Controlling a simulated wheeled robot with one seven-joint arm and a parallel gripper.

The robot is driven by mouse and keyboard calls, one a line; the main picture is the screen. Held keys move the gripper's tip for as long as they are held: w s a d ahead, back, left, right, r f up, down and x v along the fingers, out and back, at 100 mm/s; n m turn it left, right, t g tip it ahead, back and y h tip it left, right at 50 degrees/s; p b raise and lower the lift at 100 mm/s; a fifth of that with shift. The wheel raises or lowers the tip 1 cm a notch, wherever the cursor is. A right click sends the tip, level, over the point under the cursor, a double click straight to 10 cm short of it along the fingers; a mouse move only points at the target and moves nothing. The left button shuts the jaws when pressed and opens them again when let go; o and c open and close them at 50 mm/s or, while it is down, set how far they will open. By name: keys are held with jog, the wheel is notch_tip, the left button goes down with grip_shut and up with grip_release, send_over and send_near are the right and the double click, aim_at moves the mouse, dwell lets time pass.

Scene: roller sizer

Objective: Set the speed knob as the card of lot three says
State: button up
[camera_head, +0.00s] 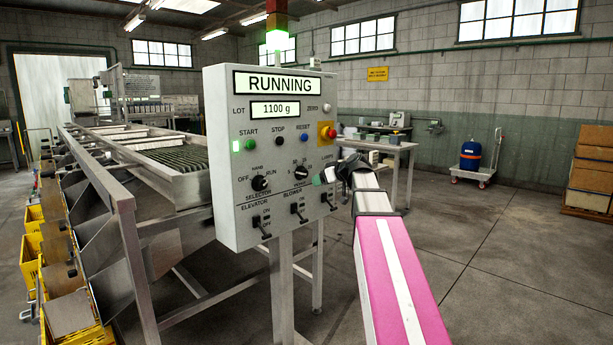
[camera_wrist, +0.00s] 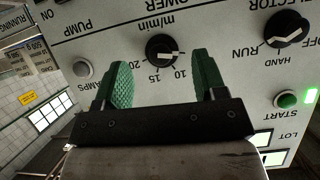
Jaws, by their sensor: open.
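The speed knob (camera_head: 301,172) is a black dial on the grey control panel (camera_head: 222,205), below the RESET button. In the wrist view, which is upside down, the knob (camera_wrist: 161,49) shows a scale marked "m/min" with 10, 15 and 20 readable. Its white mark points right in that view, a little above the 10. My gripper (camera_head: 322,178) is at the panel's right side. It is open, its green pads (camera_wrist: 161,72) appearing on either side of the knob without closing on it; the right pad hides part of the scale. No lot card is readable.
The panel's display (camera_head: 276,84) reads RUNNING, and the lot display (camera_head: 274,109) reads 1100 g. The selector knob (camera_head: 260,183) is left of the speed knob, with several toggle switches below. A red emergency button (camera_head: 327,133) sits above my gripper.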

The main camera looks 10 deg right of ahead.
send_near(306, 174)
jog(key=shift+n+t+y, duration=0.3)
jog(key=shift+t, duration=0.1)
jog(key=x, duration=0.9)
jog(key=shift+a+f, duration=0.1)
jog(key=shift+f, duration=0.4)
jog(key=c, duration=0.9)
